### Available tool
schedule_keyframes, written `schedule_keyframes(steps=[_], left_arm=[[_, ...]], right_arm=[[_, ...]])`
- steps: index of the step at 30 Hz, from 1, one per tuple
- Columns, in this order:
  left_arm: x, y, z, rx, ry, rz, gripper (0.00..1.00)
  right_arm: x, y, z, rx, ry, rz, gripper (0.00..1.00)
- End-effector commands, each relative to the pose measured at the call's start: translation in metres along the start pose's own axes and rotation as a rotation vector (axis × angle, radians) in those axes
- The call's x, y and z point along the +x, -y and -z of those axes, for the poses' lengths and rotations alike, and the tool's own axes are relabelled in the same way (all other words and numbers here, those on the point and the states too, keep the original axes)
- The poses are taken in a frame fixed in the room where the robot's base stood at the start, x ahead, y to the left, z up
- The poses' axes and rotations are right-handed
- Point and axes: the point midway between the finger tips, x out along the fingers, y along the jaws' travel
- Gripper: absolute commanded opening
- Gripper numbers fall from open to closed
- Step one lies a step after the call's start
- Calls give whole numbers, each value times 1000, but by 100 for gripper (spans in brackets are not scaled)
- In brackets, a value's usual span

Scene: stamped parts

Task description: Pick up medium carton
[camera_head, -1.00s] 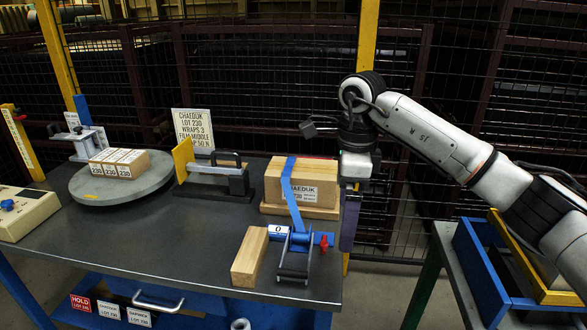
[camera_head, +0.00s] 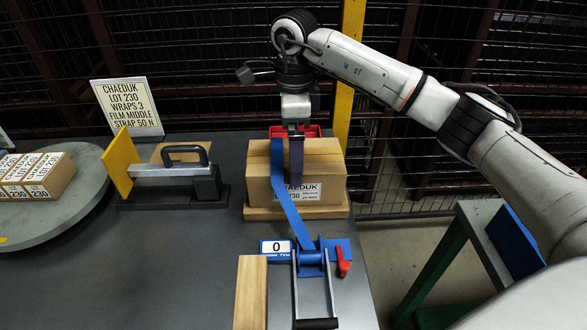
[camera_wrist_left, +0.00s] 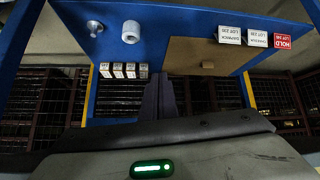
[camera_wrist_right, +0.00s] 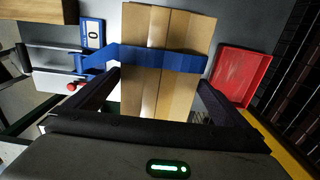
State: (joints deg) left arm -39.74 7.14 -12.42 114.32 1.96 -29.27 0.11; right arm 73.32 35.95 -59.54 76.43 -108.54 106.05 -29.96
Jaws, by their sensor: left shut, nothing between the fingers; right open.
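The medium carton (camera_head: 320,162) is a brown box with a CHAEDUK label and a blue strap (camera_head: 290,205) across it. It stands upright on a wooden board (camera_head: 262,214) on the bench. My right gripper (camera_head: 296,180) points down at the carton, one finger overlapping its front face. In the right wrist view, the open fingers (camera_wrist_right: 158,82) lie either side of the carton (camera_wrist_right: 140,95); whether they touch it I cannot tell.
A strap tensioner (camera_head: 312,262) with a red lever and a wood block (camera_head: 250,290) stand in front of the carton. A red tray (camera_head: 312,131) lies behind it. A handled sealer (camera_head: 180,170) and a turntable (camera_head: 40,225) with small cartons are at left.

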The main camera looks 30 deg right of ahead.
Motion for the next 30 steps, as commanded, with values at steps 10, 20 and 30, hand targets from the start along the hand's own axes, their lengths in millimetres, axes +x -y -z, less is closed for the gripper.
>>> schedule_keyframes(steps=[10,20,30], left_arm=[[-1,0,3,0,-3,0,0],[1,1,14,4,-24,1,0],[0,1,12,3,-22,2,0]], right_arm=[[43,-3,3,0,-2,-2,100],[55,-2,3,-1,0,0,100],[55,-2,3,-1,0,0,51]])
